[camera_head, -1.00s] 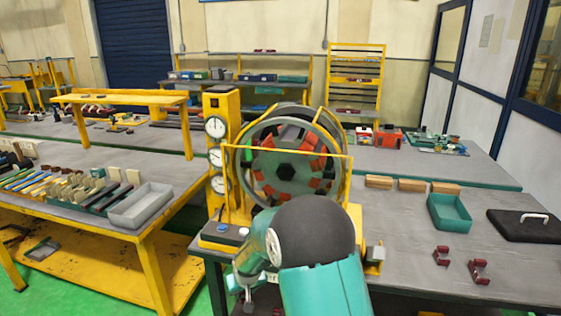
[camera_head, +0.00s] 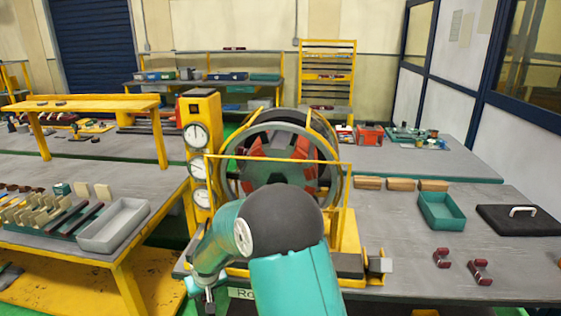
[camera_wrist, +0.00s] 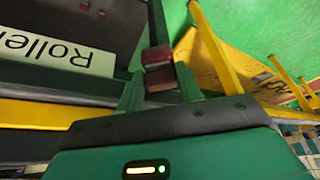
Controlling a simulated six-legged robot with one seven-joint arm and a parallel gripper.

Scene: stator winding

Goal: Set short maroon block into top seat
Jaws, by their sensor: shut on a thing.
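A maroon block (camera_wrist: 158,72) with a grey band sits between the green fingers of my gripper (camera_wrist: 160,88) in the wrist view. My gripper is shut on it, well away from the machine's ring. In the head view the stator ring (camera_head: 229,165) stands upright in a yellow frame, with red-orange segments (camera_head: 252,168) inside. My dark round arm joint covers its lower part, and I cannot clearly make out the top seat.
Two small maroon pieces (camera_head: 480,272) lie on the right bench (camera_head: 400,215), near a teal tray (camera_head: 442,211) and a black case (camera_head: 520,220). A grey tray (camera_head: 113,225) and rows of blocks stand on the left table. A yellow bar (camera_head: 280,159) crosses before the ring.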

